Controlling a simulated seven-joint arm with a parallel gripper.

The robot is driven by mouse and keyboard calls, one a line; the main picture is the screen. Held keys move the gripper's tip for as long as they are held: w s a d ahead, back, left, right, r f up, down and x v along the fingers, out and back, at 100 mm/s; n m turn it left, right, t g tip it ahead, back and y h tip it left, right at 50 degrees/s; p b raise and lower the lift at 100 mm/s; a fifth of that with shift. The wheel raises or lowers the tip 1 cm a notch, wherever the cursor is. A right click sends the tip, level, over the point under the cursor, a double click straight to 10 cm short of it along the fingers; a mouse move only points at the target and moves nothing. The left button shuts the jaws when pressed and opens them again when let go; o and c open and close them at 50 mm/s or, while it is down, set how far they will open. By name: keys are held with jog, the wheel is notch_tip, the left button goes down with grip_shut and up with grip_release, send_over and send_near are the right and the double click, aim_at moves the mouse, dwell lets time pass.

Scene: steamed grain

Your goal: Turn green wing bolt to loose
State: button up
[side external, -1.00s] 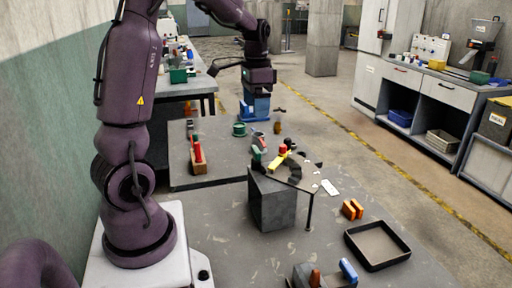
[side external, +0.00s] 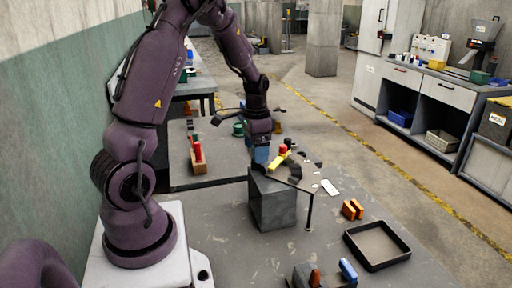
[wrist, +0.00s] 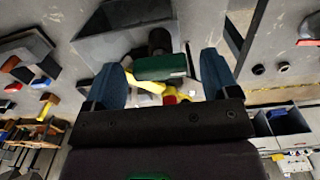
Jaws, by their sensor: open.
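The green wing bolt (wrist: 160,67) shows in the wrist view as a wide green piece on a dark round stem, between my gripper's two blue fingers. It sits at the grey block (side external: 272,203); in the side view my gripper hides it. My gripper (side external: 261,156) is low over the block's back left part, pointing down. In the wrist view my gripper (wrist: 164,80) is open, one finger on each side of the green piece. A gap shows at the right finger; whether the left finger touches cannot be told.
A yellow lever (side external: 277,161) with a red knob (side external: 284,149) lies close right of my gripper. A dark plate (side external: 308,173) on a thin leg adjoins the block. Orange pieces (side external: 352,209) and a black tray (side external: 378,246) stand front right. A wooden block (side external: 199,168) is left.

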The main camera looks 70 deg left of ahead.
jog(key=shift+c, duration=0.2)
jog(key=c, duration=0.9)
jog(key=shift+n, duration=0.3)
jog(key=n, duration=0.3)
jog(key=shift+n, duration=0.3)
jog(key=n, duration=0.4)
jog(key=shift+n, duration=0.3)
jog(key=n, duration=0.9)
